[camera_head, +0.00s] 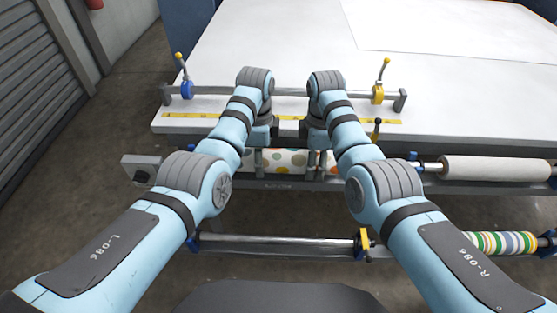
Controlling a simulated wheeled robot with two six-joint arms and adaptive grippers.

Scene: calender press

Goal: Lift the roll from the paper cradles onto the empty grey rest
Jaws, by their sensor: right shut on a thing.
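A white roll with coloured dots (288,161) lies level along the front of the press, below the table edge. My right gripper (317,162) points down and is shut on the roll near its right part. My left gripper (257,163) points down at the roll's left part; my arm hides much of it, so its closure is unclear. My forearms and wrists cover both roll ends. Which grey part is the empty rest, and whether the roll touches its supports, I cannot tell.
A white table (270,55) fills the back. A bare bar (285,92) with blue and yellow collars stands on it, by a yellow strip (285,118). A lower bar (285,244) is bare. A cream roll (495,169) and striped roll (502,242) are at right.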

